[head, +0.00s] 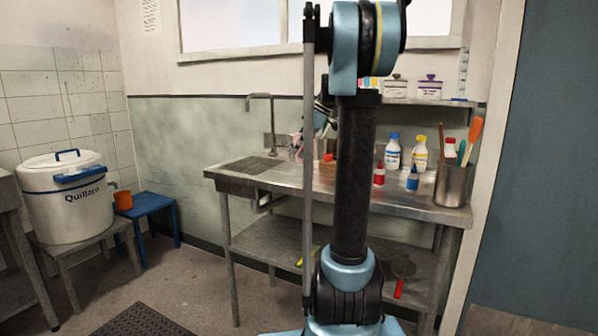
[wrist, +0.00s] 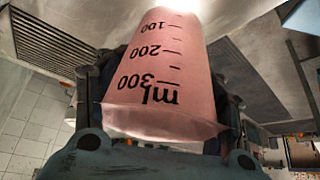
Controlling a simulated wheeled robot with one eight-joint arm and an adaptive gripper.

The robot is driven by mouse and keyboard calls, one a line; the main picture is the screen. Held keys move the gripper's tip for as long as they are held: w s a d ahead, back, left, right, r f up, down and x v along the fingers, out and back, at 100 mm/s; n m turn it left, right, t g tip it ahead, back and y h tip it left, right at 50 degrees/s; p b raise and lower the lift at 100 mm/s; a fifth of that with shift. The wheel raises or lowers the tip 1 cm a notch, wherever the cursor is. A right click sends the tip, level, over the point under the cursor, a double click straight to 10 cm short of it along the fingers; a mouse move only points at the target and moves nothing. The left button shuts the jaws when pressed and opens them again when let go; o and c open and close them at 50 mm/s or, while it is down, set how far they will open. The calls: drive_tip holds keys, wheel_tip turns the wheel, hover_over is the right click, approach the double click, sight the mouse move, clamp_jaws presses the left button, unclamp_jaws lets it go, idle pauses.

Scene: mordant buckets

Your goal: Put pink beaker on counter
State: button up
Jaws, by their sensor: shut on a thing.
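The pink beaker (wrist: 160,75), a translucent cup with black ml markings, fills the middle of the wrist view. My gripper (wrist: 160,95) is shut on it, with a dark finger on either side. Its wide rim faces the bottom of the picture and its narrower base points at the steel surface at the top. I cannot tell whether the base touches that surface. In the head view my arm hides most of the gripper and beaker.
White bottles (head: 393,152), small red and blue bottles and a steel pot of tools (head: 452,184) crowd the counter's right part. A wall shelf with jars (head: 430,88) is above. A white Quillmo tub (head: 66,195) and an orange mug (head: 123,200) stand left.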

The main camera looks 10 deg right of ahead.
drive_tip(key=shift+a+f, duration=0.2)
drive_tip(key=shift+f, duration=3.2)
drive_tip(key=o, duration=1.3)
drive_tip(key=v, duration=1.2)
